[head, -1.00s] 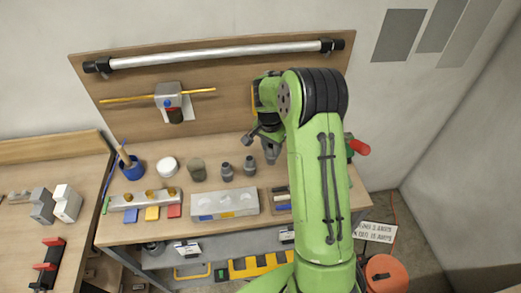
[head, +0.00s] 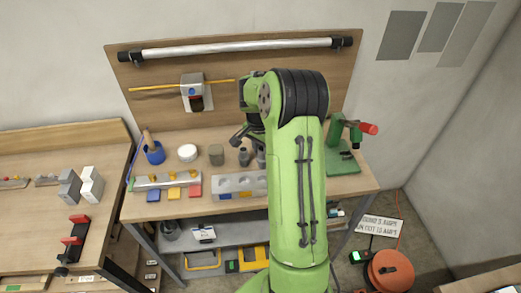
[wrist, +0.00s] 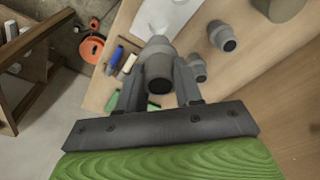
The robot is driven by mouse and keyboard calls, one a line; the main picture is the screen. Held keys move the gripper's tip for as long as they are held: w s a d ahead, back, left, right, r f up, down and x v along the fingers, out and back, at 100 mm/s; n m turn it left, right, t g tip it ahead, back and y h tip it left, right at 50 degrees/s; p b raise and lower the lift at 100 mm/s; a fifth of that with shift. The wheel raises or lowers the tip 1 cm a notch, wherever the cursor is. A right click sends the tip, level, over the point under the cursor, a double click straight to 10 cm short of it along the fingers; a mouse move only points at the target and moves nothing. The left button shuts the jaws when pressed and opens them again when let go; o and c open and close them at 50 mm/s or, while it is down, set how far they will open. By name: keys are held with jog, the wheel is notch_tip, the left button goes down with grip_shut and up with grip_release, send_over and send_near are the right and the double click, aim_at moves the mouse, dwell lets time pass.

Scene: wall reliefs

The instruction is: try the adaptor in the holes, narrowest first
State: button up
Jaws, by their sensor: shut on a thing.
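My gripper (wrist: 160,80) is shut on a grey stepped adaptor (wrist: 157,58) in the wrist view, with its dark open end facing the camera. In the head view my arm hides the held adaptor. The pale grey block with round holes (head: 228,188) lies at the bench's front; my arm covers its right end. The block also shows at the top of the wrist view (wrist: 168,14), beyond the held adaptor. Two other grey adaptors (wrist: 222,36) (wrist: 198,66) stand on the bench in the wrist view, one close beside my right finger.
A grey-green pot (head: 216,154), a white round tub (head: 187,153) and a blue cup (head: 154,153) stand at the back. An orange reel (head: 390,270) is on the floor.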

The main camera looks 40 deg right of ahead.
aim_at(263, 162)
jog(key=shift+a+f, duration=0.15)
jog(key=shift+f, duration=0.2)
notch_tip(263, 162, down, 5)
jog(key=b, duration=0.4)
jog(key=shift+f+b, duration=0.15)
jog(key=shift+b, duration=0.2)
jog(key=shift+f+b, duration=1.95)
jog(key=shift+f, duration=0.05)
dwell(0.7)
jog(key=o, duration=1.1)
jog(key=shift+r, duration=0.1)
jog(key=r, duration=0.5)
jog(key=a+r+p, duration=0.1)
jog(key=r, duration=0.4)
jog(key=r+p, duration=0.1)
jog(key=r, duration=0.4)
jog(key=shift+s+a+r, duration=0.2)
jog(key=shift+a+r, duration=0.1)
